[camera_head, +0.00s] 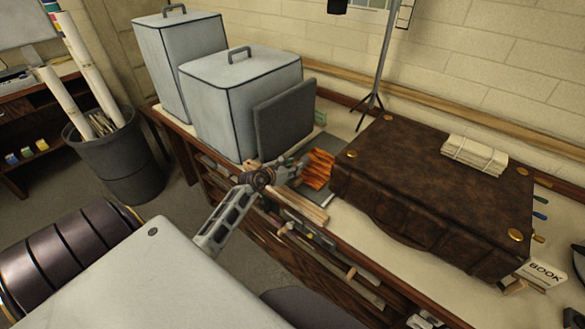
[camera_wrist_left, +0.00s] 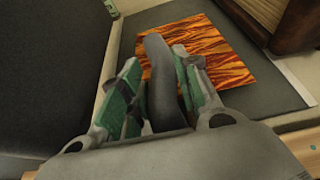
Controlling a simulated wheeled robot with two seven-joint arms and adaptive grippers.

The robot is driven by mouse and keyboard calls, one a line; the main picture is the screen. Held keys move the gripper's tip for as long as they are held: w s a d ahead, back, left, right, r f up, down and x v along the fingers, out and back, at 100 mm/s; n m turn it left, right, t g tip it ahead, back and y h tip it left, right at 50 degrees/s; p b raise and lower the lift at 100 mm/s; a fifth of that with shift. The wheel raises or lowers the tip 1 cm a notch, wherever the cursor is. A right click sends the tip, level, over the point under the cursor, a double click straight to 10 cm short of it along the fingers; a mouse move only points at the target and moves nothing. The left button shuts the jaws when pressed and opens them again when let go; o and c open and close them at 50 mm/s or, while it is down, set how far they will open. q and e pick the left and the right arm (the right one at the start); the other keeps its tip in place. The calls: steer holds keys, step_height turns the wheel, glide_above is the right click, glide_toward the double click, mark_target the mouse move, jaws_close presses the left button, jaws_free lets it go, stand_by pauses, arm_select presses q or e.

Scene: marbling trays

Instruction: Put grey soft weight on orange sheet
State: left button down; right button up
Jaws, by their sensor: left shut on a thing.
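The orange sheet (camera_head: 318,170) has a dark wavy pattern. It lies on a dark grey mat (camera_head: 329,144) on the bench, between the grey boxes and the brown case. It also shows in the left wrist view (camera_wrist_left: 222,60). My left gripper (camera_head: 297,166) is at the left edge of the sheet in the head view. In the left wrist view it is shut on the grey soft weight (camera_wrist_left: 158,75), a long dark grey piece between the green-padded fingers. The weight's far end overlaps the sheet in that view; I cannot tell whether it touches. My right gripper is not in view.
A dark grey panel (camera_head: 285,122) leans on the grey lidded box (camera_head: 225,105), left of the mat. A large brown case (camera_head: 420,180) stands close on the right. A black stand (camera_head: 372,100) is behind. Wooden strips (camera_head: 300,207) lie along the front edge.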

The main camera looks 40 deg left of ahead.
arm_select(q)
steer(key=shift+f, duration=0.55)
steer(key=c, duration=1.1)
jaws_free()
steer(key=shift+o, duration=0.2)
steer(key=shift+r, duration=0.1)
steer(key=shift+r, duration=0.6)
steer(key=shift+s, duration=0.25)
steer(key=shift+v, duration=1.05)
steer(key=v, duration=0.9)
steer(key=shift+s, duration=0.15)
